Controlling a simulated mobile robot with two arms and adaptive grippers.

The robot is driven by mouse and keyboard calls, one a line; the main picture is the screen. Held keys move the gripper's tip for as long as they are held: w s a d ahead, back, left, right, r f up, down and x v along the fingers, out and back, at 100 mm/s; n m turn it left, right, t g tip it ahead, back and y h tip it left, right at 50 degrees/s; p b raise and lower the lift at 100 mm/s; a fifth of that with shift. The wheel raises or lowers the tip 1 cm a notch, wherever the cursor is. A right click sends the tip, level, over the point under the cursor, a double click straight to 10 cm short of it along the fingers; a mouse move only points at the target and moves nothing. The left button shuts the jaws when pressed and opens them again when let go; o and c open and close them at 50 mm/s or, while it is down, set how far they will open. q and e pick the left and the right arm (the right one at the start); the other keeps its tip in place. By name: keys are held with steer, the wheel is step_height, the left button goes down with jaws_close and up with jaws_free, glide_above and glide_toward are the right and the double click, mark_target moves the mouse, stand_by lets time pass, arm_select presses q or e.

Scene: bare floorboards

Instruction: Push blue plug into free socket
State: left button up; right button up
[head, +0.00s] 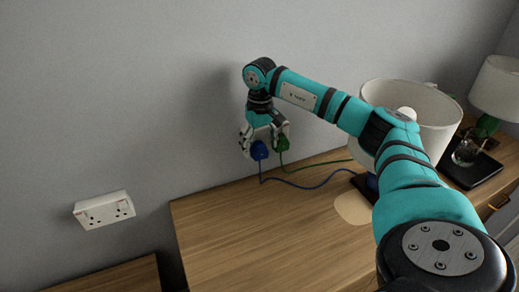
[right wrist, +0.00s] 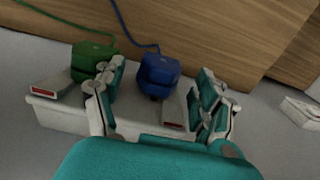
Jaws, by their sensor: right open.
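The blue plug (head: 259,150) is at the wall above the table, with its cable hanging down. In the right wrist view the blue plug (right wrist: 158,75) lies between the spread fingers of my right gripper (right wrist: 158,92), with gaps on both sides. That gripper is open, and it shows at the wall in the head view (head: 265,138). The plug is at a white double socket (right wrist: 62,115), mostly hidden in the head view. How deep it sits I cannot tell. The green plug (right wrist: 92,60) is at the same socket, beside one finger. My left gripper is out of view.
Another white double socket (head: 104,210) on the wall at left has nothing in it. The wooden table (head: 235,235) is mostly bare, with cables crossing it. A lamp with a white shade (head: 425,110) stands behind my arm. A second lamp (head: 497,85) and dark tray (head: 470,172) are at right.

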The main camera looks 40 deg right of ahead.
mark_target(259, 144)
step_height(259, 144, up, 10)
steer(key=shift+a+f, duration=0.1)
steer(key=shift+a, duration=0.05)
steer(key=shift+c, duration=0.4)
